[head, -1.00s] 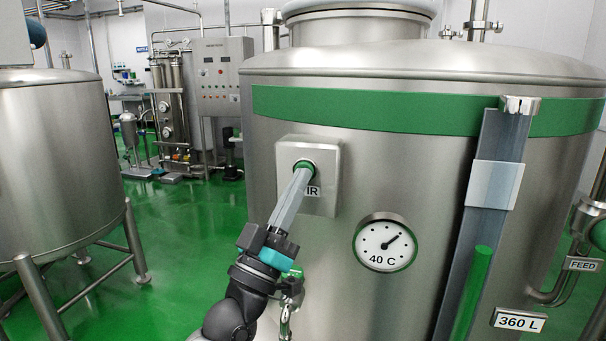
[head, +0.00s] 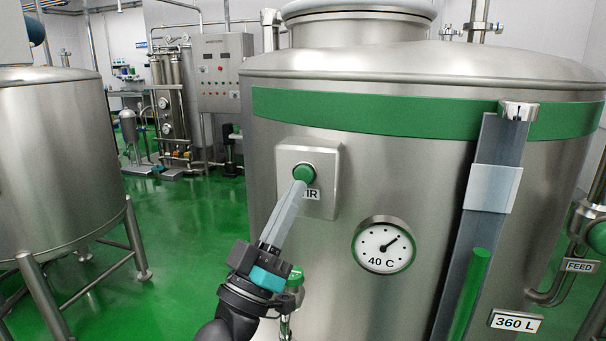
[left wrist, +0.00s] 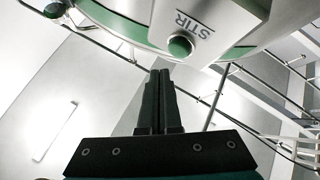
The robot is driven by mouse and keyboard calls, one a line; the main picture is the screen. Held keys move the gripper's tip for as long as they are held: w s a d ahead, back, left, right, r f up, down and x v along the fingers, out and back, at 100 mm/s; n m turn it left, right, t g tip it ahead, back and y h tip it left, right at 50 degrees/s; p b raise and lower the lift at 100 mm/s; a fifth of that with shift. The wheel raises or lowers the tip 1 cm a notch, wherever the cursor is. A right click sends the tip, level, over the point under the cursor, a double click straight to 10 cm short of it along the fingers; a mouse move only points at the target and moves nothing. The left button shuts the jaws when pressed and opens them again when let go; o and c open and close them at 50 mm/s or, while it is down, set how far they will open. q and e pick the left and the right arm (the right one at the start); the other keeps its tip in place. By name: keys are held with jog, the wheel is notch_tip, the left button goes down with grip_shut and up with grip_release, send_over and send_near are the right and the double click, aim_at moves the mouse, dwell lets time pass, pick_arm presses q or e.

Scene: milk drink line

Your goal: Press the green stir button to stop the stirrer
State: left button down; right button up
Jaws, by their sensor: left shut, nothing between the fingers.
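The green stir button (head: 304,173) sits on a square metal box (head: 322,155) on the front of the large steel tank (head: 420,180). Its label is partly covered by my gripper in the head view. My left gripper (head: 298,186) is shut and empty, its fingertips just below the button in the head view. There the shut fingers (left wrist: 160,75) are seen apart from the button. My right gripper is not in view.
A round gauge (head: 384,245) reading 40 C is right of the box. A level tube (head: 490,165) and a 360 L sign (head: 516,320) are farther right. A small green-handled valve (head: 295,277) is beside my gripper. Another tank (head: 55,170) stands left, with open green floor between.

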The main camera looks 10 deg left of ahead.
pick_arm(q)
jog(key=s+p, duration=0.1)
jog(key=s, duration=0.3)
jog(key=shift+s+a, duration=0.1)
jog(key=shift+s, duration=0.25)
